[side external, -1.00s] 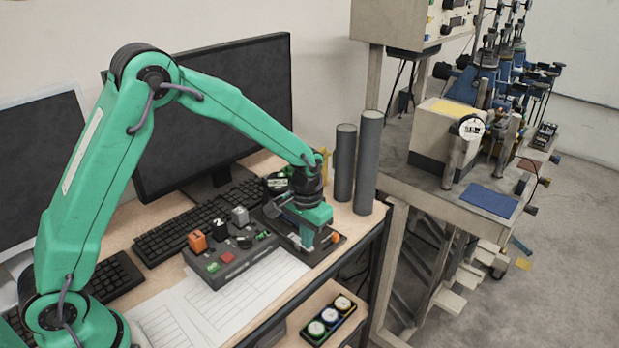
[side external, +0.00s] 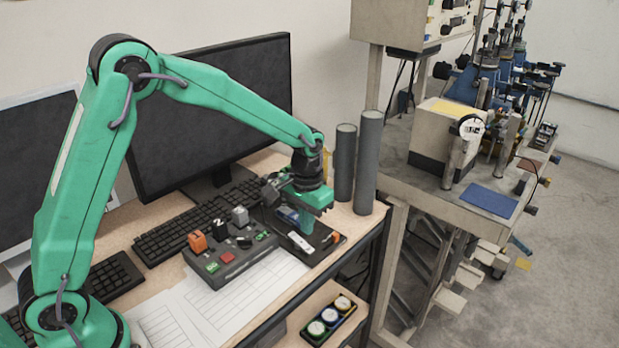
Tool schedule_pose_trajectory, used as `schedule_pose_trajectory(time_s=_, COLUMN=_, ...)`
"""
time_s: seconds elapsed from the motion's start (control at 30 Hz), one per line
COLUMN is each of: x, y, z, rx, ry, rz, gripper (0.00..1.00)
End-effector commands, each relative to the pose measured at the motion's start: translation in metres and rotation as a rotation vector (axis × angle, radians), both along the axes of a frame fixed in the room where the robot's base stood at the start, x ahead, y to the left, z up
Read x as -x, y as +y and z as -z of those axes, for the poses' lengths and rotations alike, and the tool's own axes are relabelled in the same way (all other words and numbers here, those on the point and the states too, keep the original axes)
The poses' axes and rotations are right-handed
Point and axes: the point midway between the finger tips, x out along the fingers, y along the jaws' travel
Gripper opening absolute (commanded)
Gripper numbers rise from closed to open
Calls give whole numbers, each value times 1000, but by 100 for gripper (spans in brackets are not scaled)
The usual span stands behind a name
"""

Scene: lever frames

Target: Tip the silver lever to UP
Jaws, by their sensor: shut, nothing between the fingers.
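A low dark panel (side external: 318,250) lies at the desk's right front edge. A pale silver-white piece (side external: 300,242) and a small orange piece (side external: 334,237) show on it. I cannot tell for sure whether the pale piece is the silver lever or which way a lever there points. My gripper (side external: 298,222) hangs above the panel's far part, just behind the pale piece, with its fingers shut and empty. It hides the back of the panel. I cannot tell whether the fingers touch anything there.
A grey control box (side external: 232,262) with orange, black and grey blocks sits to the left. Keyboards and a monitor (side external: 220,110) stand behind. Two grey cylinders (side external: 368,165) rise close to the right of my gripper. Papers lie in front. A lower shelf holds round dials (side external: 330,316).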

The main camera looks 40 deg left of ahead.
Motion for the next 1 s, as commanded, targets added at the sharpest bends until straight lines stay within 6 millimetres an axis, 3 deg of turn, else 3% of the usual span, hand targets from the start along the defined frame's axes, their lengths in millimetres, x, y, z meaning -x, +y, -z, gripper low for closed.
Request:
schedule_pose_trajectory(time_s=0.43, x=0, y=0, z=-24, rx=0, ry=-2, rz=0, gripper=0)
schedule_pose_trajectory(time_s=1.0, x=3, y=2, z=-32, rx=1, ry=-8, rz=0, gripper=0)
